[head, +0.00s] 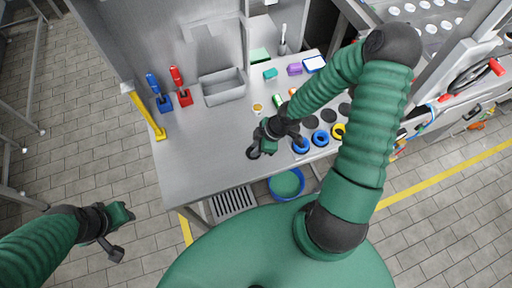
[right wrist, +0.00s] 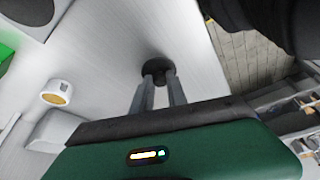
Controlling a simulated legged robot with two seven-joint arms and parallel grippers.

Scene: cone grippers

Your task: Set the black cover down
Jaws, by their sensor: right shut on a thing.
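The black cover is a dark disc with a knob, seen in the right wrist view (right wrist: 156,63) at the fingertips, over the grey metal table. My right gripper (right wrist: 160,80) is shut on its knob. In the head view my right gripper (head: 258,148) is over the table's front edge area, and the cover (head: 252,154) shows there as a small dark shape. I cannot tell if the cover touches the table. My left gripper (head: 116,232) hangs at the lower left over the floor, clear of the table; its finger opening is unclear.
Several dark discs and rings, including blue rings (head: 320,138) and a yellow ring (head: 339,131), lie to the right on the table (head: 205,150). A small white cup with orange content (head: 257,108) stands behind the gripper. A grey bin (head: 224,90) stands farther back. A blue-rimmed tub (head: 286,184) is below the edge.

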